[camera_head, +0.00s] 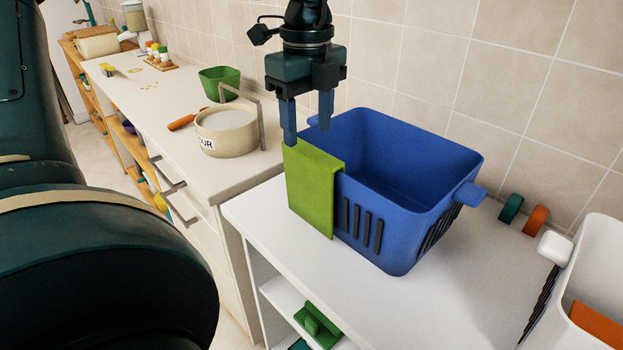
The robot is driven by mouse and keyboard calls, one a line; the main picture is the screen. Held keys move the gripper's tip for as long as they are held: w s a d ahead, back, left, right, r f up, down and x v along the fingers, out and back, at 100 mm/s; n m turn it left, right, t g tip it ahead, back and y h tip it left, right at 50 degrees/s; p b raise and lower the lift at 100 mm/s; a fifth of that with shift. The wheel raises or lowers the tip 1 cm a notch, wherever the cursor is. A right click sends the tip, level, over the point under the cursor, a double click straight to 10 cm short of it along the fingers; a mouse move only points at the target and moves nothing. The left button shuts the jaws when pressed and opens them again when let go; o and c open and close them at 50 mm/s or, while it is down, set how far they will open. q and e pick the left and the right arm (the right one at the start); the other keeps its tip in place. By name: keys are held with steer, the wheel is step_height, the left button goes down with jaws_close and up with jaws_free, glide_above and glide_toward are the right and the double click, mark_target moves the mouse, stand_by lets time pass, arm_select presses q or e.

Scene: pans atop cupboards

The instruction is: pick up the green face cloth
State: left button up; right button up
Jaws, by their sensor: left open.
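The green face cloth (312,194) hangs over the left rim of a blue basket (415,222), draped down its outer side. The basket stands on a white counter top and looks empty where I can see inside. My left gripper (308,128) points down from above, over the basket's back left corner. It is open, with one finger close to the cloth's top back edge and the other over the basket. I cannot tell whether the finger touches the cloth. My right gripper is not in view.
A flour pot (227,130) with an upright metal handle and a green bowl (219,82) stand on the counter at left. A white bin (597,262) stands at right, near teal and orange rolls (535,219). The tiled wall is close behind.

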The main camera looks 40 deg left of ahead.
mark_target(312, 151)
arm_select(q)
steer(key=shift+w+d+f+p, duration=0.1)
steer(key=shift+w+f+p, duration=0.1)
steer(key=shift+f, duration=1.3)
steer(key=shift+w+d+f+p, duration=0.1)
steer(key=shift+f+p, duration=0.1)
steer(key=shift+f, duration=1.3)
steer(key=shift+c, duration=0.5)
jaws_close()
